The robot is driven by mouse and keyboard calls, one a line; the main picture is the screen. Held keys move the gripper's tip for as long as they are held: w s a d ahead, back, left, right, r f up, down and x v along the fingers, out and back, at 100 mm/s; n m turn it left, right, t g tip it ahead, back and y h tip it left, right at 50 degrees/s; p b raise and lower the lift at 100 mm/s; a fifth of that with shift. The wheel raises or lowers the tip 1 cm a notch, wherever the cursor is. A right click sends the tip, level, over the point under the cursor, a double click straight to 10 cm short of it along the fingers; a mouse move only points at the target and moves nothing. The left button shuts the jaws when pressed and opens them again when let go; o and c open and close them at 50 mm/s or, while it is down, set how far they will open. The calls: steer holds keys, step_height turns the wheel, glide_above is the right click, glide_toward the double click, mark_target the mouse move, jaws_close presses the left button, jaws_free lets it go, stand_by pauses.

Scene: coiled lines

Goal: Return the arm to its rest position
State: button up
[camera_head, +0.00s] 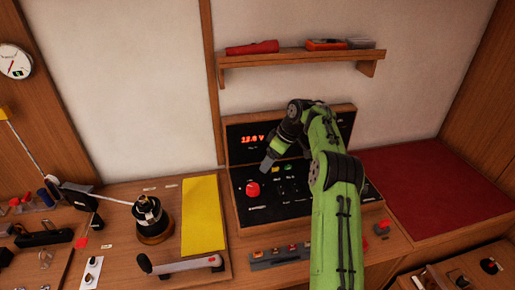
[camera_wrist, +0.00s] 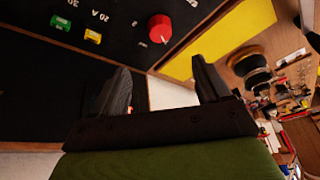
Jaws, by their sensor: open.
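My green arm rises from the bottom of the head view and bends left over a black control panel (camera_head: 285,205) set in a wooden console. My gripper (camera_head: 268,162) is in front of the panel's upper part, above and right of a red knob (camera_head: 252,189). In the wrist view my gripper (camera_wrist: 165,85) has its two dark fingers spread apart with nothing between them. The red knob (camera_wrist: 160,28) shows beyond the fingers there. Whether the fingertips touch the panel cannot be told.
A wooden shelf (camera_head: 300,56) with a red flashlight (camera_head: 252,47) hangs above. A yellow sheet (camera_head: 203,215), a dark round device (camera_head: 152,218) and a lever (camera_head: 180,264) lie left of the console. A red mat (camera_head: 435,185) at right is bare.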

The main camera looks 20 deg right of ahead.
steer(key=s+a+r+m+h, duration=0.2)
steer(key=s+a+r, duration=1)
steer(key=a+r, duration=0.25)
steer(key=s+a+r+m+t+h, duration=0.1)
steer(key=s+a+r+m, duration=0.15)
steer(key=s, duration=1.15)
steer(key=s+f+m+t, duration=0.1)
steer(key=s+f+m, duration=0.2)
steer(key=s, duration=0.9)
step_height(320, 180, down, 3)
steer(key=shift+f, duration=0.1)
